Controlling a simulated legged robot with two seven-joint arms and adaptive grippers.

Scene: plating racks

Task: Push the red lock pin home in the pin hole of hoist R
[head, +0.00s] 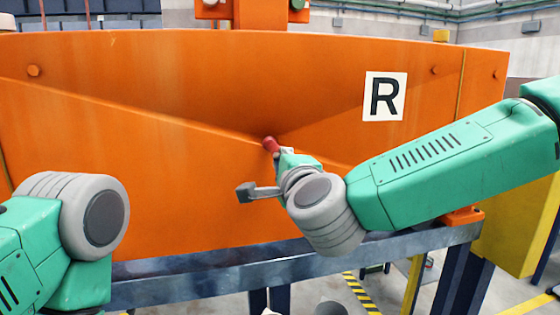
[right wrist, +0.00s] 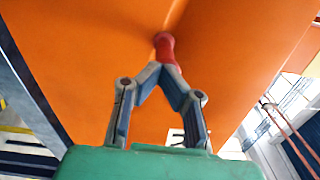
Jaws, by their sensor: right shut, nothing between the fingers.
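The red lock pin (head: 270,144) sticks out of the orange face of hoist R (head: 200,110), left of and below its white R label (head: 385,96). In the right wrist view the pin (right wrist: 165,46) stands straight ahead of my right gripper (right wrist: 168,68). The fingertips are shut together, empty, and at or very near the pin's outer end; I cannot tell if they touch. The pin hole is hidden behind the pin. In the head view my right gripper (head: 277,156) is partly covered by its own wrist. My left arm shows at lower left, but its gripper is not visible.
A grey steel beam (head: 200,283) runs under the orange hoist body. A yellow panel (head: 515,225) stands at the right behind my right arm. Floor with yellow and black striping (head: 362,292) shows below.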

